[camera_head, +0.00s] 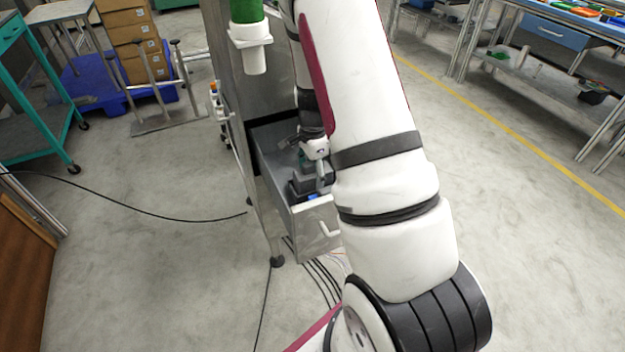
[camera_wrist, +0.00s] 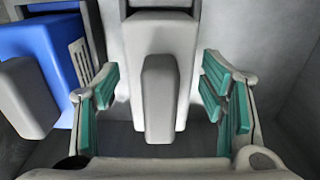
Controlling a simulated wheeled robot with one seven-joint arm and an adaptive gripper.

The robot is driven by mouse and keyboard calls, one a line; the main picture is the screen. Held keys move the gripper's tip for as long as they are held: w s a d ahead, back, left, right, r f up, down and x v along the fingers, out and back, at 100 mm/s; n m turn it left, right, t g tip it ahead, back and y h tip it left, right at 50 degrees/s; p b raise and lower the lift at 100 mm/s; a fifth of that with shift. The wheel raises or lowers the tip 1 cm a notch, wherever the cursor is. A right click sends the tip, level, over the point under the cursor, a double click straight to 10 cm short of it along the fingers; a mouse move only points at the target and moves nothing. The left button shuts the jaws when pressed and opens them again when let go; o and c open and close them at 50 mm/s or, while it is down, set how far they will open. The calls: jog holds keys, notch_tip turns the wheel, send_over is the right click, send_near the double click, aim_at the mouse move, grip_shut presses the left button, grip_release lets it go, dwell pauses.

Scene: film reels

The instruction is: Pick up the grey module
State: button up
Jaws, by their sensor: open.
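The grey module (camera_wrist: 182,38) is a light grey block with a raised bar on top, in the middle of the wrist view. My gripper (camera_wrist: 160,95) is open, with one teal-padded finger on the left of the bar and one on the right. Gaps show between the bar and both pads. In the head view, my gripper (camera_head: 314,158) reaches down into an open drawer (camera_head: 262,158). My arm and gripper hide much of the drawer's contents there.
A blue block (camera_wrist: 40,50) with a grey part sits just left of my left finger in the wrist view. Drawer walls are close on the right. The drawer belongs to a metal cabinet (camera_head: 232,60). A green cylinder in a white holder (camera_head: 250,35) hangs above the drawer.

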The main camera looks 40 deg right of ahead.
jog(key=shift+r, duration=0.1)
jog(key=c, duration=1.5)
